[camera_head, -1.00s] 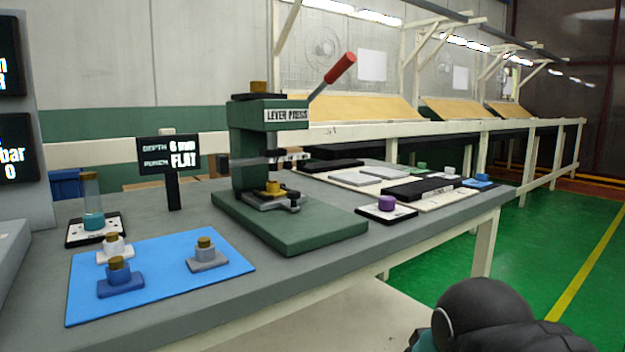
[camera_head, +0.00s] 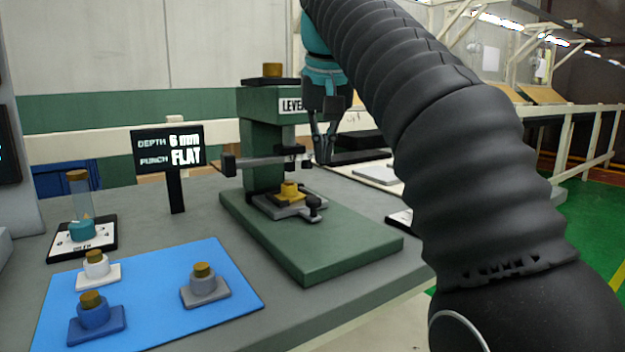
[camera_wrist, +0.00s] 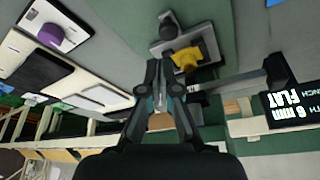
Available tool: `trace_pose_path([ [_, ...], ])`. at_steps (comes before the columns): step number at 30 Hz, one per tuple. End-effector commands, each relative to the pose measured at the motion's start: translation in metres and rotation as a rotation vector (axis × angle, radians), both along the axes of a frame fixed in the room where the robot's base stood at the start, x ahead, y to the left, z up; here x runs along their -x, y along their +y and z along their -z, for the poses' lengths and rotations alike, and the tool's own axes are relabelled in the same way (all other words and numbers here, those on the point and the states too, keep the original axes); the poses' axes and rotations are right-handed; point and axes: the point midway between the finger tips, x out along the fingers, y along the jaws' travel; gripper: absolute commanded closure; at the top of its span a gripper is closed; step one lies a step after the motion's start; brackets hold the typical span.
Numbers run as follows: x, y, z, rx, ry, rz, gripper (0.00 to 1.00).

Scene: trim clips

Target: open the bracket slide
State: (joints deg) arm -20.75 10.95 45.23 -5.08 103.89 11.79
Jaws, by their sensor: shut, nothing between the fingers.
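The green lever press (camera_head: 262,150) stands on the grey bench. On its base sits a grey slide plate (camera_head: 270,205) carrying a yellow piece (camera_head: 290,190), with a dark knob (camera_head: 317,203) at the plate's front right; I take this to be the bracket slide. In the wrist view the yellow piece (camera_wrist: 186,60) and dark knob (camera_wrist: 168,27) lie beyond my fingers. My gripper (camera_head: 322,160) hangs pointing down, right of the press column, above and apart from the knob. It is shut and empty.
A horizontal bar (camera_head: 262,160) crosses the press above the slide. A sign (camera_head: 168,148) reads 6 mm, FLAT. A blue mat (camera_head: 150,290) holds several capped parts. A purple piece (camera_wrist: 50,35) stands on a plate to the right. The green press base (camera_head: 320,245) is clear in front.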

Motion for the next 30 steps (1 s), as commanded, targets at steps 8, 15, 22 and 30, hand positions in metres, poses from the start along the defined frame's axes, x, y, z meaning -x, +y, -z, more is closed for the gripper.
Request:
trace_pose_path([
  [8,-0.007,0.017,-0.009,-0.001,0.007,-0.004,1.0],
  [15,-0.011,0.017,0.006,0.0,0.01,-0.003,1.0],
  [22,-0.021,0.018,0.033,-0.001,0.009,-0.003,1.0],
  [30,-0.034,0.02,0.072,-0.001,0.009,-0.003,1.0],
])
